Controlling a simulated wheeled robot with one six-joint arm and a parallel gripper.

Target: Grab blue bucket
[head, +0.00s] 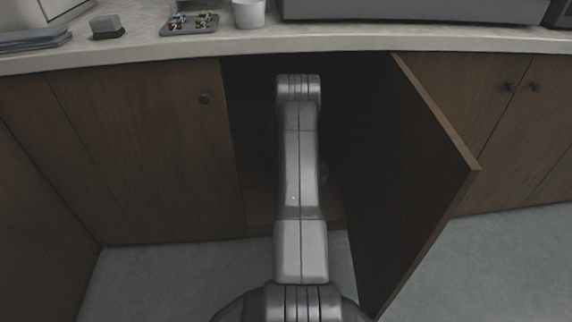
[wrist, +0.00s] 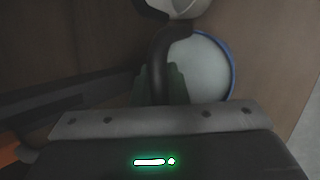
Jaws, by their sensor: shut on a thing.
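The blue bucket (wrist: 205,72) shows in the wrist view as a pale round shape with a blue rim, just beyond my gripper. A thick dark curved bar, which looks like its handle (wrist: 160,50), runs down in front of it. My gripper (wrist: 163,82) has greenish fingertips on either side of this bar and is shut on it. In the head view my arm reaches into the open cabinet (head: 245,130). My gripper and the bucket are hidden there behind the arm and in the dark.
The cabinet door (head: 420,190) stands open to the right of my arm. The counter (head: 350,38) runs above, with a white cup (head: 249,13) and a small tray (head: 190,24) on it. A dark shape and an orange patch (wrist: 10,148) lie at the left in the wrist view.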

